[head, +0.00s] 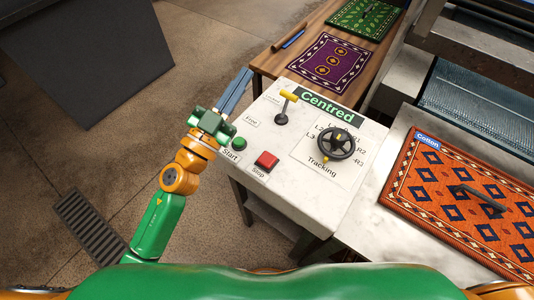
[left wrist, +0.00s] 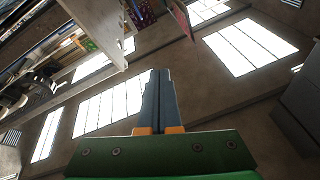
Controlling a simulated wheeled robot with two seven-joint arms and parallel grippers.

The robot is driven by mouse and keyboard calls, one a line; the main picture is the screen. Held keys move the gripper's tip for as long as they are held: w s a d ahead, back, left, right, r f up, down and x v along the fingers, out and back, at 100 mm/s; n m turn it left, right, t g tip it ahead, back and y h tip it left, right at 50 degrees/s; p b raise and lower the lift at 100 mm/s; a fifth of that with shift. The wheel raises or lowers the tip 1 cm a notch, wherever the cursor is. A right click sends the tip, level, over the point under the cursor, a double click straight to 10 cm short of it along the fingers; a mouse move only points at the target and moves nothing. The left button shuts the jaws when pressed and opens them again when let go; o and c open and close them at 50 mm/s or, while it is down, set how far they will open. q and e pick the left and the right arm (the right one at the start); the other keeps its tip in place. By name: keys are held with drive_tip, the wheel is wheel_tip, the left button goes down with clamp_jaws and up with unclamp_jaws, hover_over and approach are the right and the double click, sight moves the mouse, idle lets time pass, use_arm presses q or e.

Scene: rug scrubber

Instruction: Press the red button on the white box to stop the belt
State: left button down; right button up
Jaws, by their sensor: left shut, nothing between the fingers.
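The white box (head: 305,192) stands in front of me with a sloped top panel. The red button (head: 266,160) labelled "Stop" sits near its front left edge, in plain view. A green button (head: 239,143) labelled "Start" is left of it. My left gripper (head: 243,75) is beyond the box's left edge, fingers shut and empty, pointing away from me, apart from both buttons. In the left wrist view the shut fingers (left wrist: 158,75) point over open floor; the red button cannot be made out there. My right gripper is not in view.
The panel also carries a yellow-handled lever (head: 284,108) and a black tracking wheel (head: 335,144). An orange rug (head: 465,195) labelled "Cotton" lies on the right. A wooden table (head: 275,60) with purple (head: 327,62) and green rugs stands behind. Floor left of the box is open.

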use_arm(q)
drive_tip(key=s+d+r+m+g+h, duration=0.3)
drive_tip(key=s+d+m+g+h, duration=0.2)
drive_tip(key=d+m+g+h, duration=0.3)
drive_tip(key=m+g+y+p, duration=0.25)
drive_tip(key=g+y, duration=0.35)
drive_tip(key=y, duration=0.6)
hover_over(262, 160)
wheel_tip(262, 160, down, 12)
drive_tip(key=shift+r+b, duration=0.2)
drive_tip(key=shift+b, duration=0.25)
drive_tip(key=shift+f, duration=0.15)
wheel_tip(262, 160, down, 8)
drive_tip(key=b, duration=0.8)
drive_tip(key=shift+f, duration=0.3)
